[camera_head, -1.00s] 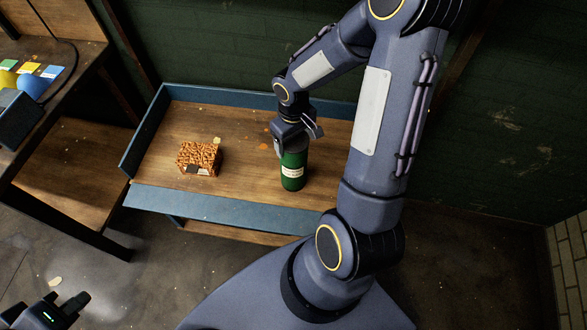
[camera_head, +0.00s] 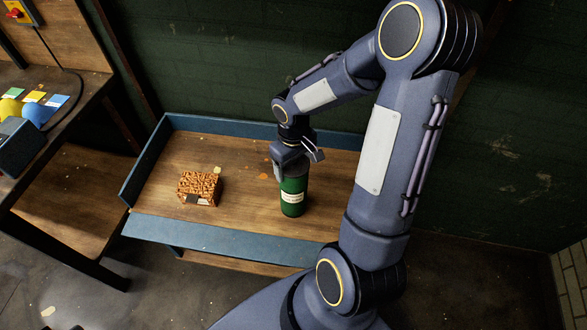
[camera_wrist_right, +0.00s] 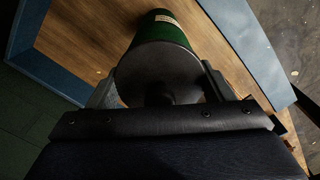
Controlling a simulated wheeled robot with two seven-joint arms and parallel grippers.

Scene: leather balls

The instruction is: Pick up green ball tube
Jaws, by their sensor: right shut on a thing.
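The green ball tube (camera_head: 293,194) has a dark cap and a pale label and is upright over the wooden top of the blue-edged bench. I cannot tell whether its base touches the wood. My right gripper (camera_head: 291,170) is shut on its capped top end, from above. In the right wrist view the tube (camera_wrist_right: 150,28) runs away from me, and its round dark end lies between the two fingers (camera_wrist_right: 160,85). Of my left gripper only a dark tip (camera_head: 76,327) shows at the bottom left edge; its jaws are hidden.
A brown patterned box (camera_head: 199,188) lies left of the tube on the bench (camera_head: 240,206). The bench has raised blue boards (camera_head: 220,242) on its sides. A darker table (camera_head: 70,100) with coloured cards stands at the left. A dark green wall rises behind.

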